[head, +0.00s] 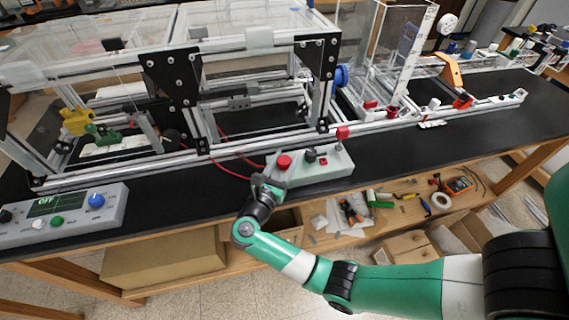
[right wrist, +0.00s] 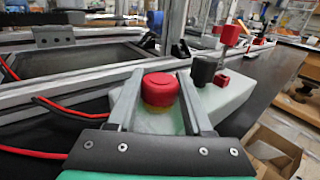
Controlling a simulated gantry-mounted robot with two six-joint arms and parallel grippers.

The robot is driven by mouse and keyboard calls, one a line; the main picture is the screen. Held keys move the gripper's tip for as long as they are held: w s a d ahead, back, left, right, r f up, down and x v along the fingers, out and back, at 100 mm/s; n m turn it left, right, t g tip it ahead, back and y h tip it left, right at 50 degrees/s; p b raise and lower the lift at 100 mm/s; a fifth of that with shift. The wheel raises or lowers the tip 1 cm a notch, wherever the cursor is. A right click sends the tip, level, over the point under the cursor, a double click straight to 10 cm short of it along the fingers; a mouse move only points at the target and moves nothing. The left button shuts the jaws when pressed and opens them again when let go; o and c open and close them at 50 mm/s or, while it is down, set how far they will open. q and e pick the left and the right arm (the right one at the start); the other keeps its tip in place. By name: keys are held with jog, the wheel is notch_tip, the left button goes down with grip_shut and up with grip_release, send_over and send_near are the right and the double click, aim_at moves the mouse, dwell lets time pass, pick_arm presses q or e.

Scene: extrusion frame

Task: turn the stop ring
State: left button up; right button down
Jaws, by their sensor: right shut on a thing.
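The red round stop knob (head: 284,161) sits on the left end of a pale grey control box (head: 325,172) at the front edge of the black bench. It also shows in the right wrist view (right wrist: 160,90), between my two fingers. My right gripper (head: 277,165) reaches it from the front, with one finger on each side, and is shut on it. The right gripper's fingers (right wrist: 159,76) hide the knob's sides in part. My left gripper is not in view.
A black knob (head: 310,154) and a red block on a post (head: 343,132) stand right of the stop knob. The extrusion frame (head: 180,158) rises behind. Another control box (head: 65,215) with an OFF display lies left. Red cables (head: 228,172) run beside the gripper.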

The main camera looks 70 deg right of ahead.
jog(key=shift+c, duration=1.5)
grip_release()
jog(key=a, duration=1.1)
jog(key=shift+a, duration=0.25)
